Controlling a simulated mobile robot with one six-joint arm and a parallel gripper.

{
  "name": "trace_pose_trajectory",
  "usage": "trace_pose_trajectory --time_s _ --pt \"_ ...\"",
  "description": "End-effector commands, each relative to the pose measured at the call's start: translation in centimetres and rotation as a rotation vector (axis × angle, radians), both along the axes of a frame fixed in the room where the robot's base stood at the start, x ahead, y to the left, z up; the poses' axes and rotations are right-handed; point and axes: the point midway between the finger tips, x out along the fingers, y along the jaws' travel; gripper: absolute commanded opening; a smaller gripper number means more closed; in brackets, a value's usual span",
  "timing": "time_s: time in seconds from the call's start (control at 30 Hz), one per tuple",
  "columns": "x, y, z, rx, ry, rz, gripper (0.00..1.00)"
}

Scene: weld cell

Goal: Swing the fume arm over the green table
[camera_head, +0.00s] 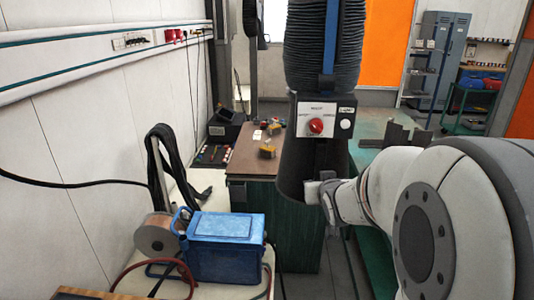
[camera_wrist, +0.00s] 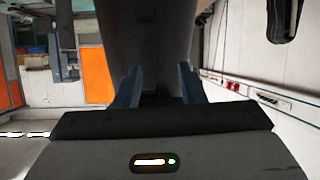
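The fume arm hangs from above in the head view, with a ribbed dark hose (camera_head: 305,60), a control box with a red knob (camera_head: 316,126) and a dark hood (camera_head: 295,165) below. My gripper (camera_head: 318,192) is at the hood's lower front right. In the wrist view, the gripper's two fingers (camera_wrist: 158,85) stand apart with the grey hood (camera_wrist: 150,40) filling the space beyond them. I cannot tell if they touch it. The green table (camera_head: 365,157) is behind and right of the hood, partly hidden by it and my arm.
Grey metal angle pieces (camera_head: 405,135) stand on the green table. A brown-topped bench (camera_head: 245,160) is left of the hood. A blue wire feeder (camera_head: 228,245) with a spool sits front left. Shelves and a locker (camera_head: 450,60) stand at the back right.

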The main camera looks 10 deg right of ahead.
Motion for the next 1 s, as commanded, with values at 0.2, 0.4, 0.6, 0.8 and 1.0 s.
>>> trace_pose_trajectory --time_s 0.2,0.4,0.6,0.8,1.0 --pt "3.8 -3.8 -0.5 0.001 -0.268 0.058 0.36" --pt "4.7 -4.9 -0.2 0.011 -0.4 0.102 0.36" --pt "6.3 -5.1 0.1 0.014 -0.424 0.114 0.36" --pt "9.4 -5.3 0.2 0.014 -0.422 0.115 0.36" --pt "11.8 -5.5 0.2 0.014 -0.423 0.114 0.36"
